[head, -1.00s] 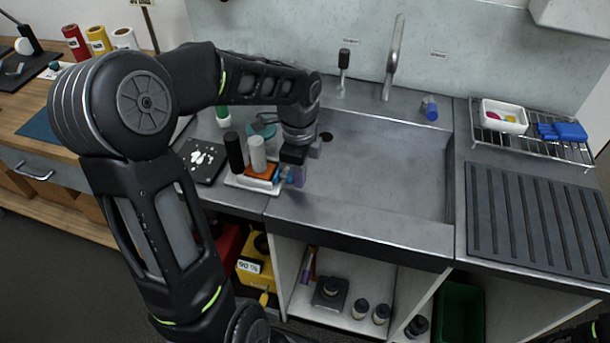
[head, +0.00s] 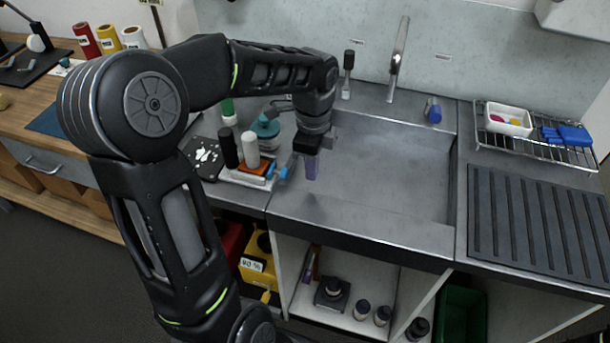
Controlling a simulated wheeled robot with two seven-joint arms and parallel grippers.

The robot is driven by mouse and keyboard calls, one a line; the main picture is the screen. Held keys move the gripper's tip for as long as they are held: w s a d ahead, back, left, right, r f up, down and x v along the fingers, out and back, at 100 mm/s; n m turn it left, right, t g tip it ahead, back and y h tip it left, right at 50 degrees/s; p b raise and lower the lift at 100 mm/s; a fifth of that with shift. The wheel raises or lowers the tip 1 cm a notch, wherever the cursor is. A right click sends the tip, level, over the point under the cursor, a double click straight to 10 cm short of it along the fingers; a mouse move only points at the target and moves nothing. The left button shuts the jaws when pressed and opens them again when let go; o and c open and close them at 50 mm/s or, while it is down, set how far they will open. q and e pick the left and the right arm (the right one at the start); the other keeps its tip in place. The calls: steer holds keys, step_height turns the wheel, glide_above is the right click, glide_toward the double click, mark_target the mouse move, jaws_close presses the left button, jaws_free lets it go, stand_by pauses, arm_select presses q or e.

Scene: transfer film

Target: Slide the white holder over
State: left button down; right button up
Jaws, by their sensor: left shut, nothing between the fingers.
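The white holder (head: 231,178) is a low white base on the counter, left of the sink. It carries a black cylinder (head: 228,148), a white cylinder (head: 251,150) and an orange piece (head: 254,168), with blue parts at its right end. My left gripper (head: 311,178) points down over the sink's left side, to the right of the holder. It is shut and empty, with a visible gap to the holder. My right gripper is out of view.
A black board with white pieces (head: 203,157) lies just left of the holder. A teal-topped container (head: 266,128) and a green-capped bottle (head: 228,110) stand behind it. The sink basin (head: 390,185) is empty on the right.

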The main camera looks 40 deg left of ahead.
arm_select(q)
step_height(320, 180, up, 7)
steer(key=shift+a, duration=0.2)
steer(key=shift+s+f, duration=0.1)
stand_by(0.5)
